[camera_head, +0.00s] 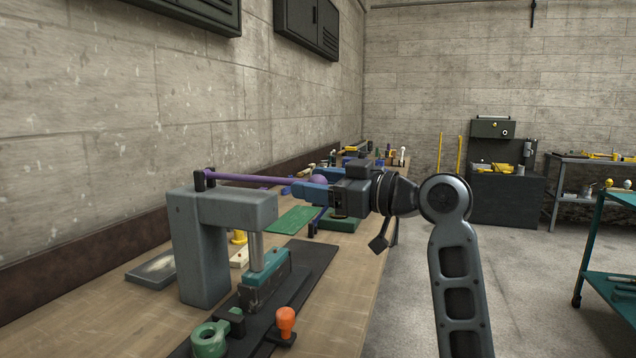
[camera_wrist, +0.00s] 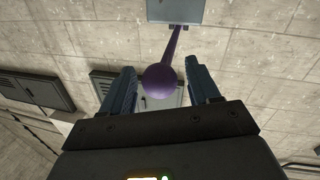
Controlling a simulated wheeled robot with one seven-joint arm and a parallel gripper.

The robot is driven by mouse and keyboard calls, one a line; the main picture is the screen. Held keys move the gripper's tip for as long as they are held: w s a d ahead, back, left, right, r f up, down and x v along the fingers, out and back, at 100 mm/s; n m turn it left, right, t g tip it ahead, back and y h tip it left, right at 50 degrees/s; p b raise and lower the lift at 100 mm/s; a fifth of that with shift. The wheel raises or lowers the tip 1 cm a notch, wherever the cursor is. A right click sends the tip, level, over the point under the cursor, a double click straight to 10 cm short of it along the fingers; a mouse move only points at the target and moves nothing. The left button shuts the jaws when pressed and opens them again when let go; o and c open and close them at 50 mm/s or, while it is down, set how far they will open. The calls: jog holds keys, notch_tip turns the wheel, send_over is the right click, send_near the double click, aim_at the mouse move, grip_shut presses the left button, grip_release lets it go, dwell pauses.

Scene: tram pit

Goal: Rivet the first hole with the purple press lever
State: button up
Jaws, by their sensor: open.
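The grey press (camera_head: 205,235) stands on the wooden bench at the left. Its purple lever (camera_head: 250,179) runs roughly level from the top of the press toward my gripper (camera_head: 313,183), ending in a purple ball knob. In the wrist view the ball knob (camera_wrist: 160,81) sits between the spread blue fingers of my gripper (camera_wrist: 161,82), with a gap on each side. My gripper is open and holds nothing. Under the press ram (camera_head: 256,250) is a teal block (camera_head: 265,272) on a dark base strip. The rivet hole itself cannot be made out.
A green ring-shaped part (camera_head: 210,339) and an orange knob (camera_head: 286,320) are at the front of the press base. A green mat (camera_head: 292,219) and small tools lie farther along the bench. A teal cart (camera_head: 604,250) stands at the right; the floor between is clear.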

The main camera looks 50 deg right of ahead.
jog(key=shift+c, duration=0.4)
grip_shut()
